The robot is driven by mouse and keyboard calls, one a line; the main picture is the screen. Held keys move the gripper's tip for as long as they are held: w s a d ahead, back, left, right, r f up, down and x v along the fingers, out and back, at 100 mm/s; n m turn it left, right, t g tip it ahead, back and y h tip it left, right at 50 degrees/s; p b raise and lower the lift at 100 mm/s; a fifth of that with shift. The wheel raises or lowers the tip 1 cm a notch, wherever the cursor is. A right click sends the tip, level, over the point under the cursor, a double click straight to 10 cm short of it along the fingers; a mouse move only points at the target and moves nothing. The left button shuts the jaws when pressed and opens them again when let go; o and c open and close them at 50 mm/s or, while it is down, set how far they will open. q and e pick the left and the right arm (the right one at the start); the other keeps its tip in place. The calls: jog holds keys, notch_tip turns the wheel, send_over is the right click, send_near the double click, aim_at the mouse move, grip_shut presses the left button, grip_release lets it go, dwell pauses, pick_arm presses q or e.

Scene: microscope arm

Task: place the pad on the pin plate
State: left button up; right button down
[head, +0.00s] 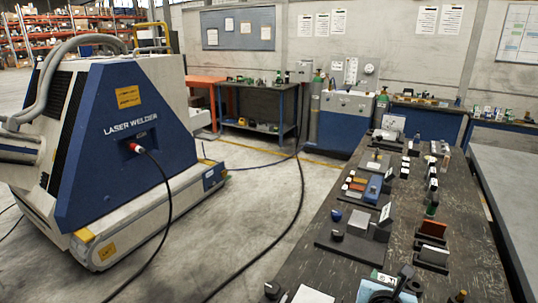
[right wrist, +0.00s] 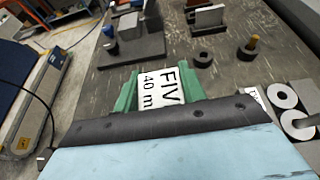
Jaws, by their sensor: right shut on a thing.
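My right gripper (right wrist: 160,85) shows in the right wrist view as a light-blue body with a dark riveted bar and two green fingers. It is shut on a white piece with black lettering (right wrist: 158,90), which I take for the pad. In the head view the gripper (head: 385,281) is at the bottom edge, over the near end of the dark bench. The pad's underside is hidden. I cannot tell for sure which fixture is the pin plate; a dark plate with upright pieces (right wrist: 150,50) lies ahead. My left gripper is not in view.
On the dark bench (head: 300,255) stand a blue knob (head: 337,215), a rust-coloured block (head: 433,229) and several small parts farther back. A black ring (right wrist: 203,59) and a brass-topped piece (right wrist: 249,47) lie beyond the fingers.

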jog(key=s+a+r+n+t+y+b, duration=0.1)
jog(key=s+a+r+n+y, duration=0.4)
jog(key=s+a+r+y, duration=0.1)
jog(key=shift+s+a+r+n+t+b, duration=0.4)
jog(key=shift+s+a+r, duration=0.25)
jog(key=shift+a+r, duration=0.75)
jog(key=shift+a+f, duration=0.15)
jog(key=shift+f, duration=0.05)
